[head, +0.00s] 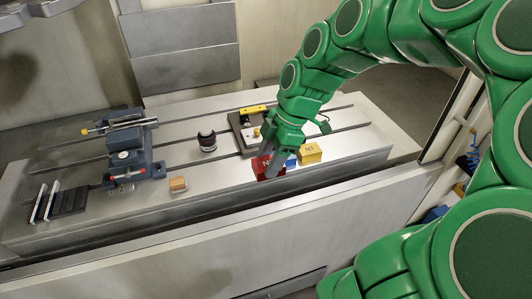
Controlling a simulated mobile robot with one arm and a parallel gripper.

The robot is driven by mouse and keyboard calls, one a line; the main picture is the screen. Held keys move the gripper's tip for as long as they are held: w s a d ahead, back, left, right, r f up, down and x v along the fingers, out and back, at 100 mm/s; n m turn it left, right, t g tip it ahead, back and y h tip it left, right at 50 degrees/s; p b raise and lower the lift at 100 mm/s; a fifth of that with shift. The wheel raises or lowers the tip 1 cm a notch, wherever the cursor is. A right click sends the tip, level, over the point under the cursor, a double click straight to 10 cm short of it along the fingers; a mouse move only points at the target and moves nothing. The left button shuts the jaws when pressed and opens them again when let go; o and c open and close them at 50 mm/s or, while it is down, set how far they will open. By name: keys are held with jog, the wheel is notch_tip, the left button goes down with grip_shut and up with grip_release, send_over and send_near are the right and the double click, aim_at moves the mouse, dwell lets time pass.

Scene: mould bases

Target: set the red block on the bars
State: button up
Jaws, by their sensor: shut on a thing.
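The red block (262,168) is at the front right of the slotted metal table. My gripper (272,168) reaches down over it from the right and is shut on it. The fingers and wrist hide part of the block. I cannot tell whether it rests on the table or hangs just above it. At the table's far left lie thin light bars (51,201) beside dark strips, side by side and well apart from my gripper. I cannot tell for sure that these are the task's bars.
A yellow block (310,153) and a blue block (291,162) stand right of the red one. A grey plate fixture (240,132) is behind. A dark cylinder (207,141), a tan block (178,184) and a vise (126,158) stand to the left.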

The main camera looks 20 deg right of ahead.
jog(key=shift+s+r, duration=0.2)
jog(key=shift+s, duration=0.2)
jog(key=w+a+r+m, duration=0.15)
jog(key=w+a, duration=0.25)
jog(key=w, duration=0.8)
jog(key=w+a+r, duration=0.3)
jog(key=w+a, duration=0.1)
jog(key=w, duration=0.8)
jog(key=w+a+r+n, duration=0.1)
jog(key=w+a, duration=0.4)
jog(key=a, duration=0.8)
jog(key=w+a+r+n, duration=0.1)
jog(key=w+a, duration=0.4)
jog(key=a, duration=0.8)
jog(key=shift+m, duration=0.25)
jog(key=shift+f, duration=3)
jog(key=shift+f, duration=1.35)
